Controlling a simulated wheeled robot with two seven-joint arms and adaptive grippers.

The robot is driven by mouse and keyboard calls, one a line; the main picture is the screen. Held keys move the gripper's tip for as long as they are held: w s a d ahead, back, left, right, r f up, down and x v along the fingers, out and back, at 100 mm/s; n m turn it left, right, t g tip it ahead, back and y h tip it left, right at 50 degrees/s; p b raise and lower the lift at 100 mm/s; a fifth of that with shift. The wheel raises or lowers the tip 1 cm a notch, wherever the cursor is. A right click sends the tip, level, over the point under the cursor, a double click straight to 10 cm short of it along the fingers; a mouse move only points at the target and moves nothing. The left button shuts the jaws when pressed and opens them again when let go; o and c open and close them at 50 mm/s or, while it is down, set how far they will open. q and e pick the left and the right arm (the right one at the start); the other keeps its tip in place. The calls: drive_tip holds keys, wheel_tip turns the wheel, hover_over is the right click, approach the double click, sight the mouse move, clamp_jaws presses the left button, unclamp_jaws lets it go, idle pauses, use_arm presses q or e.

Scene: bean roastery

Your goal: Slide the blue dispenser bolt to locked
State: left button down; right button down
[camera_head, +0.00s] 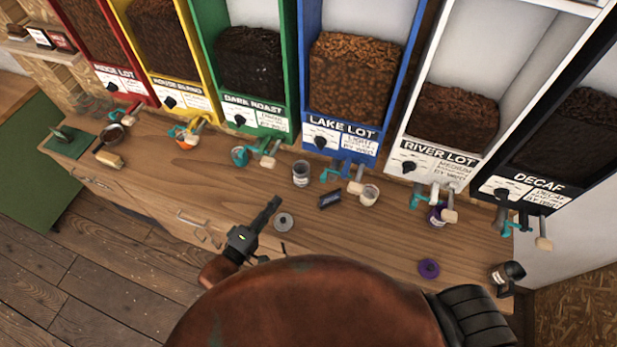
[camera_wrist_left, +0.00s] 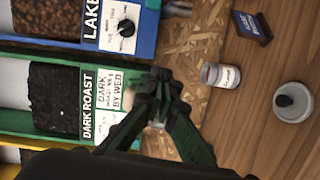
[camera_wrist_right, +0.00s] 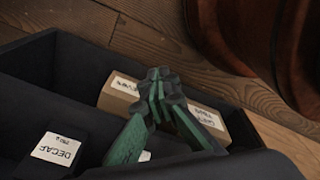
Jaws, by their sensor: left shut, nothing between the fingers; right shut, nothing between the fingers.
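The blue dispenser (camera_head: 303,60), labelled LAKE LOT, stands at the back centre, full of light brown beans. A white plate with a black knob (camera_head: 320,142), apparently its bolt, sits low on its front, left of the text label. The knob also shows in the left wrist view (camera_wrist_left: 126,28); whether it is locked I cannot tell. My left gripper (camera_head: 274,204) is shut and empty over the counter, in front of the dispenser and apart from it. My right gripper (camera_wrist_right: 160,88) is shut and empty above a black bin, outside the head view.
A grey lid (camera_head: 284,221) lies near my left gripper. A purple ring (camera_head: 428,268) lies farther right. The black bin (camera_wrist_right: 70,75) holds labelled boxes.

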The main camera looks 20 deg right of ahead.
use_arm(q)
drive_tip(key=shift+s+d+r+n+h, duration=0.15)
drive_tip(key=shift+s+d+r+h, duration=0.1)
drive_tip(key=shift+d+r, duration=0.25)
drive_tip(key=shift+s+d+r+n+h, duration=0.15)
drive_tip(key=shift+s+d+r, duration=0.1)
drive_tip(key=shift+r, duration=0.3)
use_arm(e)
drive_tip(key=shift+w+a, duration=0.25)
drive_tip(key=shift+w, duration=0.4)
use_arm(q)
drive_tip(key=shift+w, duration=0.15)
use_arm(e)
drive_tip(key=shift+r, duration=0.1)
